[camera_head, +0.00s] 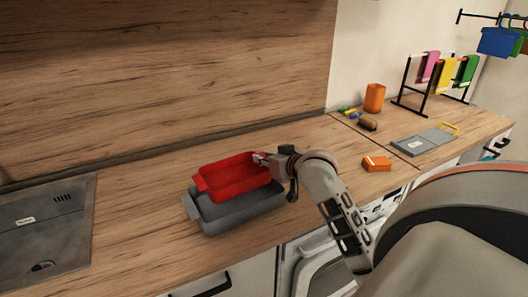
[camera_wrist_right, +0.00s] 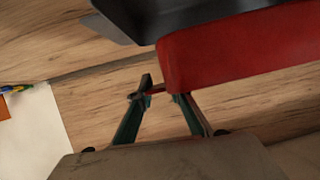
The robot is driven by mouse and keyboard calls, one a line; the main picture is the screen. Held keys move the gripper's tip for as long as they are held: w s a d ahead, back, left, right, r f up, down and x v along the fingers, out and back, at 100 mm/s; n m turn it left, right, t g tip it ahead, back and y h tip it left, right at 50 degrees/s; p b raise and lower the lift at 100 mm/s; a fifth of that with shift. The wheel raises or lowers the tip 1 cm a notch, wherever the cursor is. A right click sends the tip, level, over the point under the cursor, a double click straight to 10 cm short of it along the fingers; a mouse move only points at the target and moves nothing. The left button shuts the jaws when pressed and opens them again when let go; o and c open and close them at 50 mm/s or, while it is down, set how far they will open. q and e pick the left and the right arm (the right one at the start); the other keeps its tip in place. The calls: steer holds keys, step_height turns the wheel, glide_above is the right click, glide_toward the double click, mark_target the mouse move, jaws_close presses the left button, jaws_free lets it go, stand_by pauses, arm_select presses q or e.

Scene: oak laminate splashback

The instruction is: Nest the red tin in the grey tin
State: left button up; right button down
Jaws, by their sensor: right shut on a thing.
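The red tin (camera_head: 236,176) is a rectangular open tin, held above and partly over the grey tin (camera_head: 240,209) on the wooden counter. The grey tin is larger, with a handle at its left end. In the head view the red tin looks slightly offset toward the back, and whether the two touch cannot be told. My right gripper (camera_head: 262,159) is shut on the red tin's right end. In the right wrist view my gripper fingers (camera_wrist_right: 165,92) meet at the end of the red tin (camera_wrist_right: 235,50), with the dark grey tin (camera_wrist_right: 165,18) beyond it. My left gripper is not in view.
A sink (camera_head: 45,235) is set in the counter at the left. An orange box (camera_head: 376,163), an orange cup (camera_head: 374,97), a grey board (camera_head: 424,141) and a rack with coloured cloths (camera_head: 444,75) stand to the right. The counter in front of the tins is clear.

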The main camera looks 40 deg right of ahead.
step_height(320, 180, down, 3)
steer(key=shift+f, duration=0.1)
step_height(320, 180, down, 2)
steer(key=shift+f+b, duration=0.1)
steer(key=shift+b, duration=0.25)
steer(key=shift+f, duration=0.85)
steer(key=shift+s+f, duration=0.1)
steer(key=shift+f, duration=0.3)
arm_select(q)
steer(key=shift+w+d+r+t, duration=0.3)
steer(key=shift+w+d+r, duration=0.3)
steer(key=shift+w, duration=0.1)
arm_select(e)
steer(key=shift+f, duration=0.1)
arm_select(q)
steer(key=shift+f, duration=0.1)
arm_select(e)
steer(key=shift+a+f, duration=0.1)
steer(key=c, duration=1.8)
jaws_free()
steer(key=shift+c, duration=0.2)
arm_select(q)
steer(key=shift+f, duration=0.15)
arm_select(e)
steer(key=shift+o, duration=0.3)
